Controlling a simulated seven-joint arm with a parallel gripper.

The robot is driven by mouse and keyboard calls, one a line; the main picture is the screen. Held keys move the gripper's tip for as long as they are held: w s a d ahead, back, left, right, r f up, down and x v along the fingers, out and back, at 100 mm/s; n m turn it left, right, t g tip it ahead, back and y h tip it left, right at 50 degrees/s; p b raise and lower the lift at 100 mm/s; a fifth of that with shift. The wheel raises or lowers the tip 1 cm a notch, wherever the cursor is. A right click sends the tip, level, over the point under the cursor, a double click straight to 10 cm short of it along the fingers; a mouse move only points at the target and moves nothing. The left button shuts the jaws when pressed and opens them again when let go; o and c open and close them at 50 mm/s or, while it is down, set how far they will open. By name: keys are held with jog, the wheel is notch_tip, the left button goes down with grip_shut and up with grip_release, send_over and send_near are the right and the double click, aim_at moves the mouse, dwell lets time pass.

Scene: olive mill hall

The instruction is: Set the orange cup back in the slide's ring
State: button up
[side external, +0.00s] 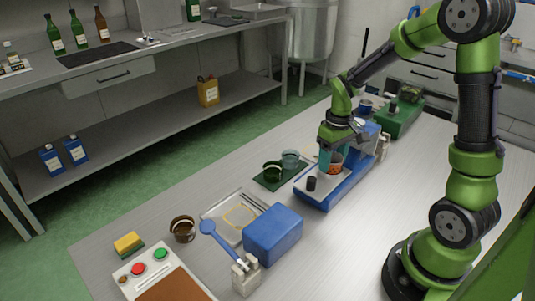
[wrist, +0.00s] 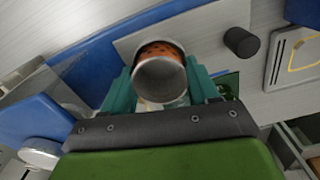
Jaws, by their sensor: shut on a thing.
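The orange cup (side external: 336,167) has dark dots, and its grey open mouth faces the camera in the wrist view (wrist: 160,78). My gripper (side external: 333,158) is shut on it, with one teal finger on each side. The cup is over the grey slide plate (side external: 325,187) of a blue machine (side external: 345,188); the plate also shows in the wrist view (wrist: 203,24). A black knob (side external: 311,183) stands on the plate beside the cup. The ring is hidden by the cup and fingers. I cannot tell whether the cup's base is in it or above it.
Left of the machine, a green mat (side external: 267,182) holds a dark green cup (side external: 273,171) and a teal cup (side external: 290,159). A blue box (side external: 273,233), blue spoon (side external: 217,240) and tray (side external: 222,212) are nearer. Green equipment (side external: 399,118) stands behind. The table's right is clear.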

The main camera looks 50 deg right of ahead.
jog(key=o, duration=1)
jog(key=shift+o, duration=0.7)
jog(key=shift+d, duration=0.1)
notch_tip(320, 180, up, 8)
jog(key=shift+r, duration=0.15)
jog(key=shift+d, duration=0.1)
